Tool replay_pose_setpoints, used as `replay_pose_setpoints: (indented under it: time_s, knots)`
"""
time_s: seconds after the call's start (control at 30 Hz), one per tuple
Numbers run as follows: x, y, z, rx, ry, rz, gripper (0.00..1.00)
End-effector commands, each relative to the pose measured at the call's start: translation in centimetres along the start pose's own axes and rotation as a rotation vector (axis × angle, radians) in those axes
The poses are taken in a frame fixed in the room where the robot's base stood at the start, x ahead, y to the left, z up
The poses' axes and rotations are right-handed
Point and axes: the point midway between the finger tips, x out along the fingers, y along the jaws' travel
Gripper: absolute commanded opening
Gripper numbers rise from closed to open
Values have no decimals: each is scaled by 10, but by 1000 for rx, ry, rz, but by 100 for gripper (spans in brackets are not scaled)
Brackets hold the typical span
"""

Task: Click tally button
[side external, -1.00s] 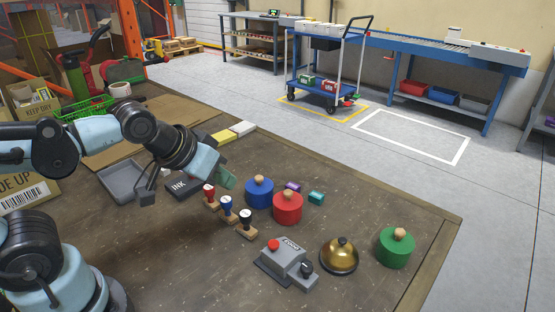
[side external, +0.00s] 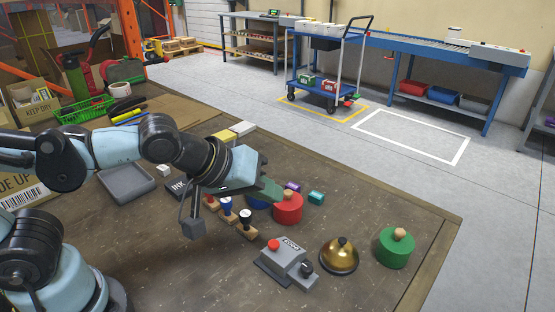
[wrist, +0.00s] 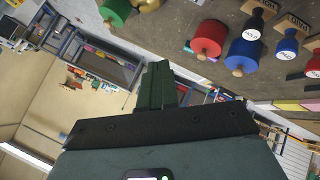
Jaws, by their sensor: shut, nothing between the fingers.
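The grey tally counter (side external: 284,258) with a red button (side external: 274,244) and a dark knob sits on the brown table, in front of the red knobbed cylinder and left of the brass bell. My gripper (side external: 270,191) is shut and empty. In the side view its green fingers are in the air, overlapping the blue cylinder, behind and above the tally counter. In the wrist view my gripper (wrist: 154,88) points away from the table. The tally counter cannot be made out there.
A brass bell (side external: 339,257) and green cylinder (side external: 395,248) stand right of the counter. The red cylinder (side external: 288,209) and several stamps (side external: 246,224) stand behind it. A grey tray (side external: 126,184) lies left. The table front is clear.

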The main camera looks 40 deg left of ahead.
Motion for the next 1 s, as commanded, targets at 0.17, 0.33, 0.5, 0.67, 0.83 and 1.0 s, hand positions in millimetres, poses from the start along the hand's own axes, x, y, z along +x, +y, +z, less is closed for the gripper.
replay_pose_setpoints:
  time_s: [0.17,0.33,0.5,0.67,0.83,1.0]
  knots:
    - [7,-4,4,0,0,-1,0]
    - [19,-13,13,0,0,0,0]
    - [31,-21,21,1,0,0,0]
    - [40,-29,28,1,0,0,0]
    - [50,-35,35,1,0,0,0]
    - [56,-40,40,1,0,0,0]
